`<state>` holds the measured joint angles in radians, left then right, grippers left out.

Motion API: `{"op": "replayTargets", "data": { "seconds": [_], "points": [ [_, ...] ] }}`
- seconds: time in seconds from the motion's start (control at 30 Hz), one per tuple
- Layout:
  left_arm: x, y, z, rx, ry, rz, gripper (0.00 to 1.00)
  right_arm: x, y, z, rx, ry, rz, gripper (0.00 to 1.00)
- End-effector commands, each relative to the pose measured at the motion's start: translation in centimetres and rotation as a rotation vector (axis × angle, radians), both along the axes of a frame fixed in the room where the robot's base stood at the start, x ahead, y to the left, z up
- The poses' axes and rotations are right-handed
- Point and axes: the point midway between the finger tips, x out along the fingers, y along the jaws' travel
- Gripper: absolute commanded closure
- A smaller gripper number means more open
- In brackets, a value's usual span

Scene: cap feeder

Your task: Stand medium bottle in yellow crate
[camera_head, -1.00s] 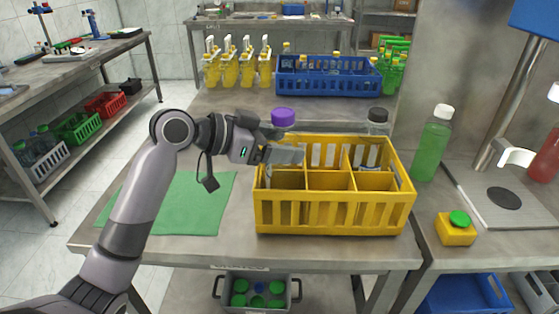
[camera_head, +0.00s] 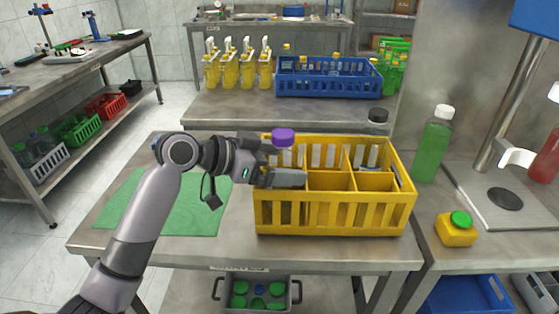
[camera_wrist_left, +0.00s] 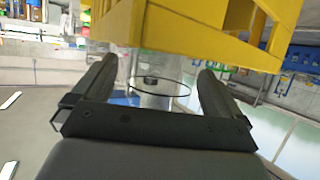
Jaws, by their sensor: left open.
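The yellow crate (camera_head: 335,217) stands on the steel table, with dividers making several compartments. A clear bottle with a purple cap (camera_head: 283,138) is upright at the crate's left side, its lower part hidden by my gripper and the crate. I cannot tell whether it touches the crate floor. My left gripper (camera_head: 290,178) is low over the crate's left compartments, beside this bottle. In the left wrist view the fingers (camera_wrist_left: 155,92) are apart, with a clear round shape between them, and the crate (camera_wrist_left: 200,25) is close by. My right gripper is not in view.
A green mat (camera_head: 190,215) lies left. A blue crate (camera_head: 328,80) is behind.

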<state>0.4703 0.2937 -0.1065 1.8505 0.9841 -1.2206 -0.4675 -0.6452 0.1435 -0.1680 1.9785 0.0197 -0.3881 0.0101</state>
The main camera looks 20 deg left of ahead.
Motion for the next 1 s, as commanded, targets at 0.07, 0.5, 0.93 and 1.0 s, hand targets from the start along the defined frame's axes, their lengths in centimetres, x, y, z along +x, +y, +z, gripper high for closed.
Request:
{"op": "replayTargets", "data": {
  "seconds": [0.07,0.5,0.93,1.0],
  "points": [
    [-0.1,0.2,0.4,0.000,-0.002,0.001,0.00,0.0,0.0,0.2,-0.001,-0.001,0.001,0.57],
    [-5.5,6.0,3.6,0.004,-0.003,0.002,0.00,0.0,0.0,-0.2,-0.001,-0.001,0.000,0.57],
    [-7.6,8.1,4.9,0.000,-0.001,0.000,0.00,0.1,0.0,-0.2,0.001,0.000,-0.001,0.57],
    [-7.6,8.1,4.9,0.000,-0.001,0.000,0.00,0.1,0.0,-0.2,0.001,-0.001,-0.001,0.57]
  ]
}}
